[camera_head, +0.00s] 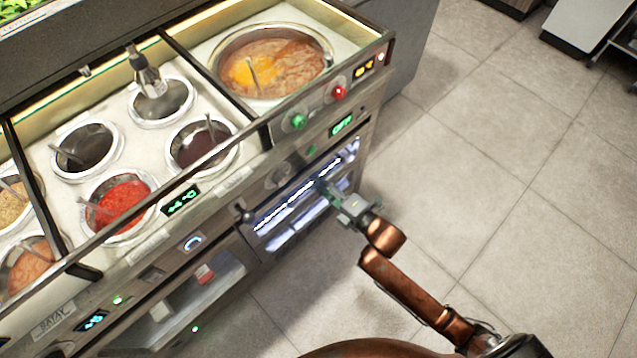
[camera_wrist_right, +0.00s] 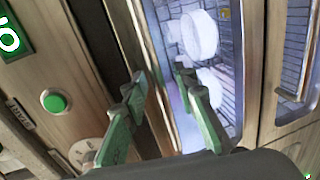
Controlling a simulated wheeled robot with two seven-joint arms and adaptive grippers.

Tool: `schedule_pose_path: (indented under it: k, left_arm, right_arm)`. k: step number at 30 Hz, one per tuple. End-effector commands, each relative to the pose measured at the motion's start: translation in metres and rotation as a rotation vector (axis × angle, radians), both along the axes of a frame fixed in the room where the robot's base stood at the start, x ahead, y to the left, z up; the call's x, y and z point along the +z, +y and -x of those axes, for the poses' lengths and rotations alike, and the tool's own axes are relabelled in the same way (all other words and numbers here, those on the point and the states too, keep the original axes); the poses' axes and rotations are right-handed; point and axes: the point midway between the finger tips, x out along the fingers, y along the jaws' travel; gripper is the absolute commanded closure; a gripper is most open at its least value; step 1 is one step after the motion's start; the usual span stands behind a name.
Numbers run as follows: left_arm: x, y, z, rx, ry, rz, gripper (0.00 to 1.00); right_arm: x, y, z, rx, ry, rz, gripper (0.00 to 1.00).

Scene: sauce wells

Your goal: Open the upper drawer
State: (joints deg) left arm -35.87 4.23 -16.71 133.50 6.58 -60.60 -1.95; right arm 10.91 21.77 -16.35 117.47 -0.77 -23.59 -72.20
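The upper drawer (camera_head: 292,206) is in the counter's front, a lit glass-fronted compartment below the knobs and green display. It looks shut. In the right wrist view its glass (camera_wrist_right: 213,50) shows white round items behind it. My right gripper (camera_head: 330,190) is in front of the drawer's right part, close to the front. In the wrist view the green fingers of my right gripper (camera_wrist_right: 163,85) are spread apart with nothing clearly between them. The drawer's upper frame edge runs behind the gap. I cannot tell whether the fingers touch the front. My left gripper is not in view.
Sauce wells (camera_head: 120,200) with ladles and a large soup pot (camera_head: 270,65) sit in the counter top. The tiled floor (camera_head: 500,170) to the right is clear.

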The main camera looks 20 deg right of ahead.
Motion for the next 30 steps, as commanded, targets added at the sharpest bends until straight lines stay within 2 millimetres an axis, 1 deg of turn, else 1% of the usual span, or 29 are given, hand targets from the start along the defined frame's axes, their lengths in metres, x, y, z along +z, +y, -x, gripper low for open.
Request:
schedule_pose_path:
  k: [6, 17, 30]
  left_arm:
    - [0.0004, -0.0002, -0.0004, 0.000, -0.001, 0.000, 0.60]
    - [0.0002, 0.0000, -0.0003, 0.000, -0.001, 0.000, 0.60]
    - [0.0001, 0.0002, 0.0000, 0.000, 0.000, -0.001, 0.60]
  right_arm:
    - [0.0006, 0.0000, -0.0001, 0.000, 0.000, 0.000, 0.74]
    - [0.0003, 0.0000, 0.0002, 0.000, 0.000, -0.001, 0.99]
    - [-0.0002, 0.0000, 0.0004, 0.000, 0.001, -0.001, 1.00]
